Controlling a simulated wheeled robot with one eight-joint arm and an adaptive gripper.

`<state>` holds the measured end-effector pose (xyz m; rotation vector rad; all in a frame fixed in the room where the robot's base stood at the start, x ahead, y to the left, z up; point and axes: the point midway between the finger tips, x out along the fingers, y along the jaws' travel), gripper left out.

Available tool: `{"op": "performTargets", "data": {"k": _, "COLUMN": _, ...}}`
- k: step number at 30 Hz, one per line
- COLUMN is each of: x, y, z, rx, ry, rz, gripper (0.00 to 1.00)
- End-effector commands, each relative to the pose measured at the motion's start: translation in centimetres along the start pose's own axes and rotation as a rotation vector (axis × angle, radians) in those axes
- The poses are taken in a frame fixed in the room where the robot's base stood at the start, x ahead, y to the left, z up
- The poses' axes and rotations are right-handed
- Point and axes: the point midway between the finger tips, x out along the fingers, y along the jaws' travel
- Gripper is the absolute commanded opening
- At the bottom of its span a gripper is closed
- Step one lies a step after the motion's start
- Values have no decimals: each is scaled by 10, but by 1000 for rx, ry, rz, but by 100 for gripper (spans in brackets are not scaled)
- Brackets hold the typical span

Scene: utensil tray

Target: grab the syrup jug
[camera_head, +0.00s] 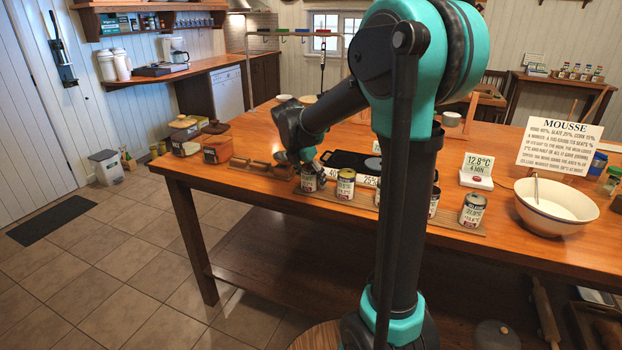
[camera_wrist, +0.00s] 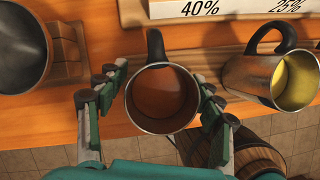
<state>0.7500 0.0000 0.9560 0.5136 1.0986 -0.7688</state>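A metal jug with a black handle and brown contents (camera_wrist: 160,104) stands upright in the middle of the wrist view; it seems to be the syrup jug, but I cannot read its label there. My gripper (camera_wrist: 160,82) is open, with one finger on each side of this jug. A sliver of table shows between the left finger and the jug; contact on the right is unclear. In the head view my gripper (camera_head: 318,177) is down at a labelled jug (camera_head: 308,182) at the left end of the front row, partly covering it.
More labelled jugs (camera_head: 345,185) line the table's front edge. A dark tray (camera_head: 350,160) lies behind. A white bowl (camera_head: 556,208) stands far right.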

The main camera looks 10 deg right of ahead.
Motion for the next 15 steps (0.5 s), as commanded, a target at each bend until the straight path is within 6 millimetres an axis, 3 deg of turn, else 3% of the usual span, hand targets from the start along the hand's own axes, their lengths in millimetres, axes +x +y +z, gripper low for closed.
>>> {"op": "performTargets", "data": {"k": 2, "x": 0, "y": 0, "z": 0, "rx": 0, "ry": 0, "rz": 0, "gripper": 53}}
{"op": "performTargets", "data": {"k": 12, "x": 0, "y": 0, "z": 0, "rx": 0, "ry": 0, "rz": 0, "gripper": 12}}
{"op": "performTargets", "data": {"k": 15, "x": 0, "y": 0, "z": 0, "rx": 0, "ry": 0, "rz": 0, "gripper": 12}}
